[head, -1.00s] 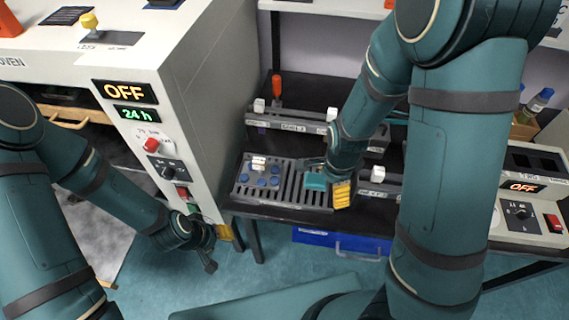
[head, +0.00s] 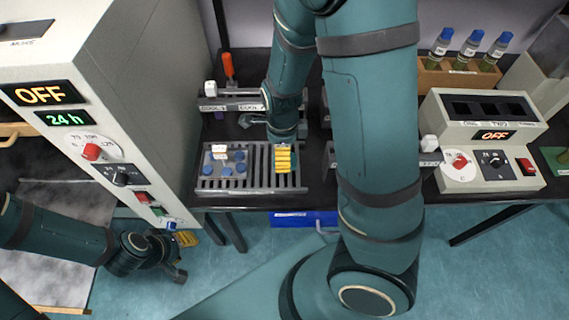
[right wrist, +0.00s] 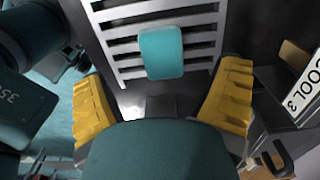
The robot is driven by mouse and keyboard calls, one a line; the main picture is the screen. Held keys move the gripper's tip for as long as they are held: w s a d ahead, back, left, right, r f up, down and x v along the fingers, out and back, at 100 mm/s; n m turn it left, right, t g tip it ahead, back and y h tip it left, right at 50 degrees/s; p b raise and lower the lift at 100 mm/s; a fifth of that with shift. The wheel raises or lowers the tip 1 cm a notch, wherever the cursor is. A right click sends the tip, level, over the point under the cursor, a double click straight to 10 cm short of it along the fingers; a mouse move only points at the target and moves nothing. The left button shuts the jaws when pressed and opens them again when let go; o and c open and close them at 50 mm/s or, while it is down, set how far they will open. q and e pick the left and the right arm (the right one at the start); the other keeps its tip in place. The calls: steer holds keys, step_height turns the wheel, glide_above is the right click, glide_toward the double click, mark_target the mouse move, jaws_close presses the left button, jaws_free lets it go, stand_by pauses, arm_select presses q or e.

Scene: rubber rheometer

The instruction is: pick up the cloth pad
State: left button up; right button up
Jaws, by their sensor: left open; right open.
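The cloth pad is most likely the small teal rectangular pad (right wrist: 162,52) lying on the pale slats of a rack in the right wrist view. In the head view I cannot make it out behind my right arm. My right gripper (right wrist: 165,72) is open, with a yellow finger on each side and the pad beyond and between them, apart from both. In the head view its yellow finger (head: 283,160) shows over the right part of the slatted grey rack (head: 250,183). My left gripper (head: 178,255) is open and empty, low before the white oven cabinet.
Blue-capped items (head: 226,171) sit on the left of the rack. Cooling bars with labels (head: 230,104) and an orange-handled tool (head: 228,66) stand behind. A control box (head: 490,165) and a bottle holder (head: 455,78) are at right. A blue bin (head: 300,219) is under the bench.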

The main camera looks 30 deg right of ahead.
steer(key=f+b, duration=0.1)
steer(key=f, duration=0.2)
steer(key=f+b, duration=0.1)
steer(key=shift+d+f+b, duration=0.35)
steer(key=shift+f, duration=0.4)
steer(key=c, duration=1.1)
